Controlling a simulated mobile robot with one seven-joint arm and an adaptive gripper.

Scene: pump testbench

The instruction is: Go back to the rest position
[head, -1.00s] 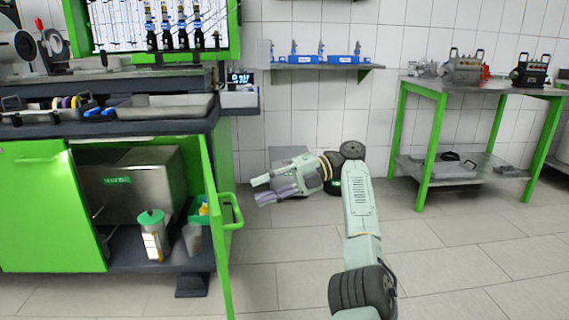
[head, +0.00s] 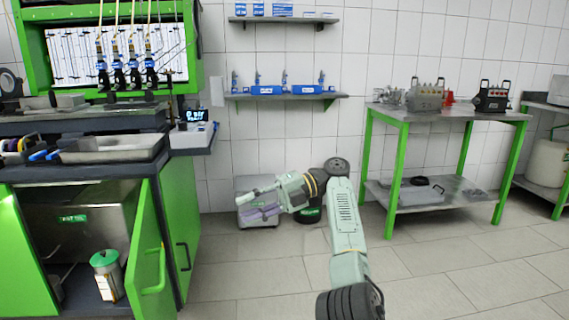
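My gripper (head: 250,206) is in the head view, at the end of my pale green arm. It points left, in front of the wall and clear of the bench. Its two fingers are spread apart with nothing seen between them. A grey object (head: 258,219) stands on the floor behind it, partly hidden by the fingers.
The green testbench (head: 181,215) stands at left, its cabinet door (head: 147,262) swung open. A canister with a green lid (head: 107,277) is inside. A green-legged table (head: 411,177) stands at right.

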